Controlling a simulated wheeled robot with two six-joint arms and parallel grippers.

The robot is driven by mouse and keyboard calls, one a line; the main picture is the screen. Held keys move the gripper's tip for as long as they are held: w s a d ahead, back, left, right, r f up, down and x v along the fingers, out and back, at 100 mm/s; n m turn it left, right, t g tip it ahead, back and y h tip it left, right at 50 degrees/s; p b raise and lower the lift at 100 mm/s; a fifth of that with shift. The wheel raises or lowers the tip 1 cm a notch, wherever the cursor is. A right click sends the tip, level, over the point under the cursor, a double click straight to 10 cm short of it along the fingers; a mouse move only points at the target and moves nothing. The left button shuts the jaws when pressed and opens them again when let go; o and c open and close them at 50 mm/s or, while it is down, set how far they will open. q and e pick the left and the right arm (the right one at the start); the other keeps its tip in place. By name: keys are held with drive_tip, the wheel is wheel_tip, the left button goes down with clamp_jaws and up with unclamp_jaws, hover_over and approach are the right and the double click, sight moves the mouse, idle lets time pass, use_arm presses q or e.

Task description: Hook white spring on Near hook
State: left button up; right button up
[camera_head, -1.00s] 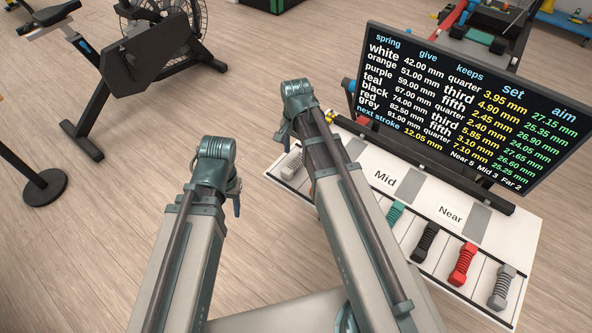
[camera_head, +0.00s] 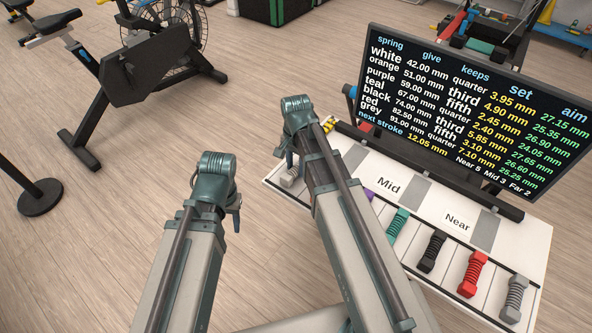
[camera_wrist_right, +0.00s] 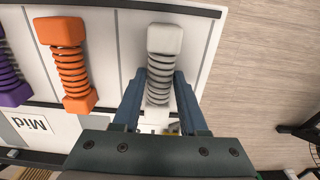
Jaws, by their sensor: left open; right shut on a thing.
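The white spring (camera_wrist_right: 160,66), a pale coil with blocky end caps, lies in its lane at the end of the row in the right wrist view. My right gripper (camera_wrist_right: 158,92) has its blue fingers on either side of the coil, shut on it. In the head view the spring's pale end (camera_head: 291,178) shows beside my right arm, which hides most of that gripper. The Near label (camera_head: 457,222) is on the white board, beside a grey strip (camera_head: 486,222); I cannot make out the Near hook. Only a small part of my left gripper (camera_head: 236,212) shows, left of the board and empty.
Orange (camera_wrist_right: 68,65) and purple (camera_wrist_right: 10,80) springs lie beside the white one. Teal (camera_head: 397,224), black (camera_head: 432,251), red (camera_head: 472,274) and grey (camera_head: 515,299) springs lie further right. A black screen (camera_head: 470,110) stands behind the board (camera_head: 540,240). Open floor lies left.

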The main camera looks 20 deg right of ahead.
sight(297, 167)
clamp_jaws()
drive_tip(key=shift+r, duration=0.1)
wheel_tip(297, 167, up, 7)
drive_tip(key=p, duration=0.7)
drive_tip(key=shift+d, duration=0.1)
idle(0.4)
